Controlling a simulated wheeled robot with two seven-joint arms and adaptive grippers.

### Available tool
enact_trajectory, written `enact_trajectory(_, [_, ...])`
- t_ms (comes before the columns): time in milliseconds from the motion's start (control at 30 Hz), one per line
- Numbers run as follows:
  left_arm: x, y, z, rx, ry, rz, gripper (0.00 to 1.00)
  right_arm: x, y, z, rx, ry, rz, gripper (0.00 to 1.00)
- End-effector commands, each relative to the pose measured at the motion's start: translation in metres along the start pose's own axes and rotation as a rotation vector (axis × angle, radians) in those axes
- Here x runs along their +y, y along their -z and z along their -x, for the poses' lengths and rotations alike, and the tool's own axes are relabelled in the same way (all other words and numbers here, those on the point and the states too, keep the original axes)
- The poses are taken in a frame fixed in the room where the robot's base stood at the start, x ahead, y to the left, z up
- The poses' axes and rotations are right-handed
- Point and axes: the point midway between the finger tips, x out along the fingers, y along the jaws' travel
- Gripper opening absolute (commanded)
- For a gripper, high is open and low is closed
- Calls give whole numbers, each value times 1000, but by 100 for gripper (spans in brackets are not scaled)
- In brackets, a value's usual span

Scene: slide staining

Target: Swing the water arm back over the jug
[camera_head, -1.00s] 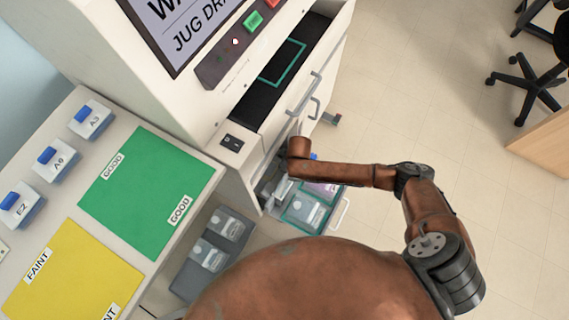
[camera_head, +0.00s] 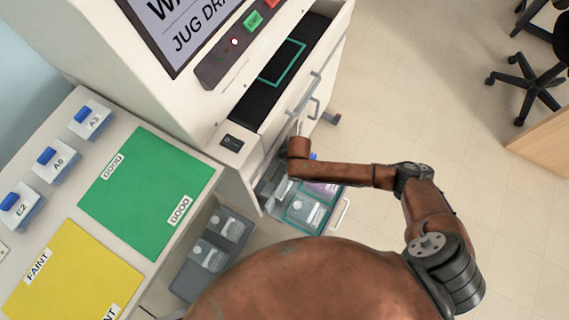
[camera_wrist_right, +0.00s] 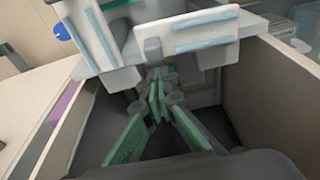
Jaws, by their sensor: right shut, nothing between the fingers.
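My right arm reaches to the lower opening of the white machine in the head view, and its wrist hides the gripper there. In the right wrist view, my right gripper (camera_wrist_right: 157,103) has its green-padded fingers closed together with nothing between them. Its tips are close to a white part with pale blue strips (camera_wrist_right: 205,34), just beyond and above them. I cannot tell whether they touch it, or whether this part is the water arm. I cannot make out the jug for certain. My left gripper is not in view.
A low drawer (camera_head: 345,214) with clear containers is pulled out below my right wrist. An open black-lined tray (camera_head: 262,96) sits above it. A grey crate (camera_head: 186,284) stands beside the table. Beige walls flank my gripper in the wrist view.

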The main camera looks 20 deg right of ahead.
Motion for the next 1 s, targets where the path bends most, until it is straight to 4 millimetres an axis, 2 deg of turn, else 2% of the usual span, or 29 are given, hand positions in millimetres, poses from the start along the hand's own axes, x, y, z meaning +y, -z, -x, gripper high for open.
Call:
enact_trajectory(333, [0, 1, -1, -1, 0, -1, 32, 0, -1, -4, -1, 0, 0, 0])
enact_trajectory(1000, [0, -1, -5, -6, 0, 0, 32, 0, -6, -29, -1, 0, 0, 0])
